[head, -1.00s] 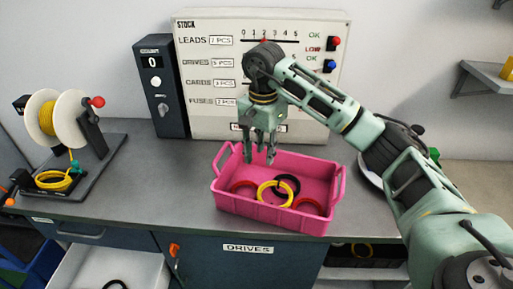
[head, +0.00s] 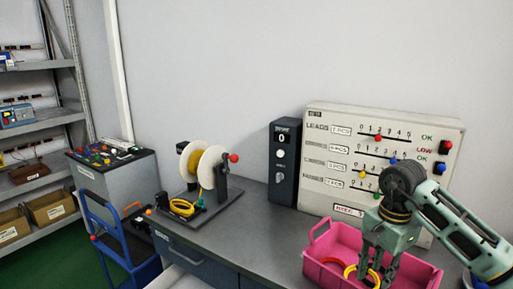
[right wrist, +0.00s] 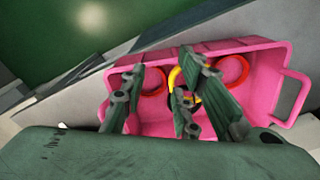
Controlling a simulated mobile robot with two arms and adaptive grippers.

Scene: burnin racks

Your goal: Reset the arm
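My right arm (head: 452,222) comes in from the right in the head view. In the right wrist view the open fingers (right wrist: 162,80) hang over the pink bin (right wrist: 262,60). Red rings (right wrist: 232,70), a yellow ring (right wrist: 173,82) and part of a black ring lie in the bin, partly hidden by the fingers. My left gripper is not in view.
The bin stands on a grey bench (head: 235,230) before a white stock panel (head: 320,185) and a dark counter box (head: 284,165). A cable spool stand (head: 207,170) is to the left. A blue trolley (head: 112,235), a grey cabinet (head: 130,180) and shelves (head: 40,130) are farther left.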

